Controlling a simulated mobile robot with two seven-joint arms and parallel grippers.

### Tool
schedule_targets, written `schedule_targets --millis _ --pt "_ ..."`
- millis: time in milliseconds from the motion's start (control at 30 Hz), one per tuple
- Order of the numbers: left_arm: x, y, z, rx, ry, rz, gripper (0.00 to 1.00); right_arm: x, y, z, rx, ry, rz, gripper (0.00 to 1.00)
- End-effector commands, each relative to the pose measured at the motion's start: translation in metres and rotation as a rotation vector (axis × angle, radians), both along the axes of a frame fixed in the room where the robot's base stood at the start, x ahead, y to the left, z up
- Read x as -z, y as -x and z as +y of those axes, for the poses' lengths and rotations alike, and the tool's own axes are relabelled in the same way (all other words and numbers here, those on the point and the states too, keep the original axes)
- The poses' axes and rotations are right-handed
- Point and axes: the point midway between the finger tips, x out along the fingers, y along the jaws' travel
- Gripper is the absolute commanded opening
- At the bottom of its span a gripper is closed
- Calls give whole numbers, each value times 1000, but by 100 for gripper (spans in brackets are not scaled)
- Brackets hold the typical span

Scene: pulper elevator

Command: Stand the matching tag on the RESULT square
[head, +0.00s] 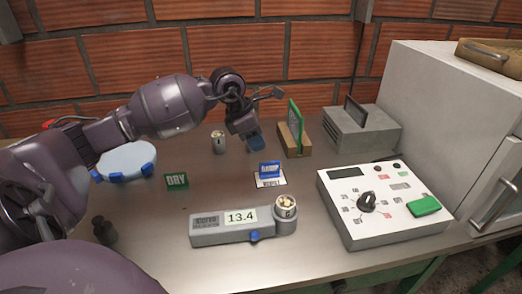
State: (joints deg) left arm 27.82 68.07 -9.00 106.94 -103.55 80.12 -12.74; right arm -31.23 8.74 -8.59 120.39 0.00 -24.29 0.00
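A blue tag (269,169) stands upright on the white RESULT square (271,183) in the middle of the table; its lettering is too small to read. A green tag reading DRY (177,181) stands on the table to the left. The grey meter (212,229) shows 13.4. My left gripper (250,135) is above the table, behind the blue tag and apart from it. A blue-grey piece shows at its lower end; I cannot tell whether it is a fingertip or something held. My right gripper is out of view.
A cup of beans (285,206) sits at the meter's right end. A wooden block with a green panel (293,139) and a small can (218,142) stand behind. A white control box (385,206) is on the right. A round blue-clipped lid (126,160) is at left.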

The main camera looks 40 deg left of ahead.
Motion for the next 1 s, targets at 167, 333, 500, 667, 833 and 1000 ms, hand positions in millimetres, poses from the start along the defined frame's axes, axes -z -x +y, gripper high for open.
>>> schedule_targets --millis 167,333,500,667,833,1000 --pt "-15 5 4 0 0 0 31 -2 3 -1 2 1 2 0" --pt "-18 6 5 0 0 1 31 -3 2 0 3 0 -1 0" --pt "-18 6 5 0 0 1 31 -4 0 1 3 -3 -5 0" --pt "-18 6 5 0 0 1 31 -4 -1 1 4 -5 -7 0" --pt "-19 6 5 0 1 1 31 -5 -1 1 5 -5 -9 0" --pt "-53 8 5 0 0 -38 31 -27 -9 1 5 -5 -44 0"
